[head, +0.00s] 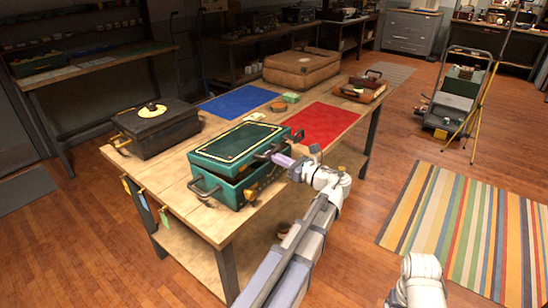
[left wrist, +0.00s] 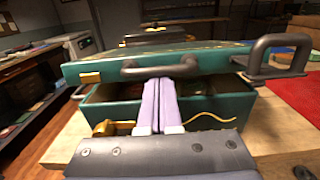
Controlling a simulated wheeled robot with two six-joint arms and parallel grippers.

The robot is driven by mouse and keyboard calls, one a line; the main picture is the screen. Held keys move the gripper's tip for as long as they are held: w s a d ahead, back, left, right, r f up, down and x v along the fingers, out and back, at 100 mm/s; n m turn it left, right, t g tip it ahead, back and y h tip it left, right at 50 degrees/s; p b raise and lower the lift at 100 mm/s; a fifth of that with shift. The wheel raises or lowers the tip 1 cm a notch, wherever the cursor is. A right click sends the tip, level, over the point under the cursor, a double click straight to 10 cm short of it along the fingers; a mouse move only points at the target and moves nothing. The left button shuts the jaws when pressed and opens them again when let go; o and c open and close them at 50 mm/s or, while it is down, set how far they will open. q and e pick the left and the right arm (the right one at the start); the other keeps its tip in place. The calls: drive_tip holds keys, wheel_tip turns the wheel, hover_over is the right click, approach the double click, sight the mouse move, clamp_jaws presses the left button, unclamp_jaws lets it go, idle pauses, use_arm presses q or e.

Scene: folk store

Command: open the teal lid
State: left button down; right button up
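The teal box (head: 219,190) stands on the wooden worktable, with its teal lid (head: 240,143) tilted slightly up. In the left wrist view, a dark gap shows between the lid (left wrist: 225,62) and the box (left wrist: 230,108), with dim contents inside. A dark handle (left wrist: 128,70) is on the lid's near edge. My left gripper (head: 279,159) is at that edge. Its pale purple fingers (left wrist: 158,82) are together, their tips at or just under the handle; exact contact is hard to tell. My right arm shows only in part at lower right; its gripper is out of view.
A black case (head: 155,130) stands left on the table (head: 174,170). A blue mat (head: 239,101), a red mat (head: 323,125), a brown suitcase (head: 302,68) and a small brown case (head: 362,90) are farther back. Floor beside the striped rug (head: 465,225) is open.

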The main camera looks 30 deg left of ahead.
use_arm(q)
drive_tip(key=shift+a+r+p, duration=0.1)
drive_tip(key=shift+r+p, duration=0.45)
drive_tip(key=shift+r, duration=0.4)
drive_tip(key=shift+a+r+p, duration=0.15)
drive_tip(key=shift+r+p, duration=0.45)
drive_tip(key=shift+p, duration=0.05)
drive_tip(key=shift+a+r+p, duration=0.15)
drive_tip(key=shift+r+p, duration=0.4)
drive_tip(key=shift+p, duration=0.1)
drive_tip(key=shift+r, duration=0.1)
drive_tip(key=shift+a+r+p, duration=0.25)
drive_tip(key=shift+r+p, duration=0.3)
drive_tip(key=shift+p, duration=0.05)
drive_tip(key=shift+a+r+p, duration=0.2)
drive_tip(key=shift+r+p, duration=0.3)
drive_tip(key=shift+p, duration=0.1)
drive_tip(key=shift+r, duration=0.1)
